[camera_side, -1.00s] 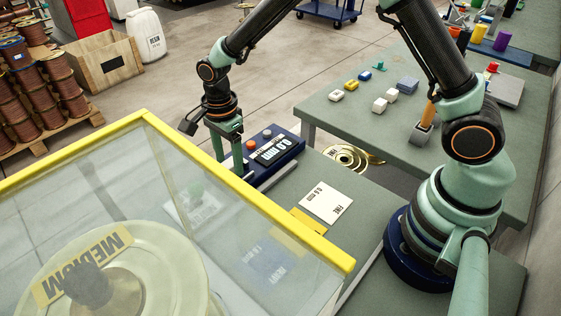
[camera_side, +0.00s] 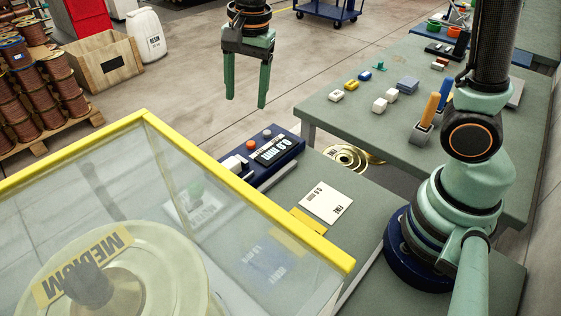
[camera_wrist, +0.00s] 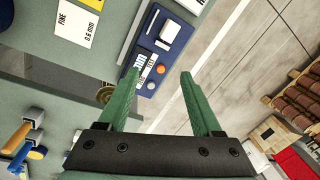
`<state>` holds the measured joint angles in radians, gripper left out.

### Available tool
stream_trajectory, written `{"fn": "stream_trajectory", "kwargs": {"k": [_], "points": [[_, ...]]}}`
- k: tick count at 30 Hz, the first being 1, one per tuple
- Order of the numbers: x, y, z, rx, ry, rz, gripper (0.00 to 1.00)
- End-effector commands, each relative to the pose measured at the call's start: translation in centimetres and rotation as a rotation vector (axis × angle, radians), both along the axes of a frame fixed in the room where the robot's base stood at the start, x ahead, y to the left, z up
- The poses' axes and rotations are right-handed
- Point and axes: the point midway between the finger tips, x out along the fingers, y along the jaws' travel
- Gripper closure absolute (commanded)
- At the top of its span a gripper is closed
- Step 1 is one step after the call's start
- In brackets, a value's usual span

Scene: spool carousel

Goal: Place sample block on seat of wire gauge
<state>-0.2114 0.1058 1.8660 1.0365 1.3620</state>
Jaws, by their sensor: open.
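The wire gauge (camera_side: 268,158) is a dark blue box with a display and two round buttons, standing on the bench; it also shows in the wrist view (camera_wrist: 154,50). A small white block (camera_side: 236,164), which looks like the sample block, rests at the gauge's left end, where the seat seems to be. In the wrist view the white block (camera_wrist: 170,31) sits on a dark patch of the gauge. My gripper (camera_side: 247,102) is open and empty, well above the gauge and apart from the block. Both green fingers (camera_wrist: 160,82) show spread in the wrist view.
A clear case with a yellow frame (camera_side: 245,198) stands at the front left, close to the gauge. A white card marked FINE (camera_side: 326,202) lies on the bench. Several small blocks lie on the green table (camera_side: 318,115) behind. The air around my gripper is clear.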

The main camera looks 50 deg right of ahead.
Motion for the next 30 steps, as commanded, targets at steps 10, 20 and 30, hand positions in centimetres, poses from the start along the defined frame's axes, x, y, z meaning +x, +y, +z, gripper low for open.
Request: {"fn": "stream_trajectory", "kwargs": {"k": [10, 20, 30], "points": [[-6.9, -5.8, 4.3, -0.157, -0.230, 0.644, 0.34], [-11.0, -8.4, 4.1, -0.356, -0.331, 1.051, 0.34], [-11.3, -8.6, 4.0, -0.379, -0.336, 1.097, 0.34]]}}
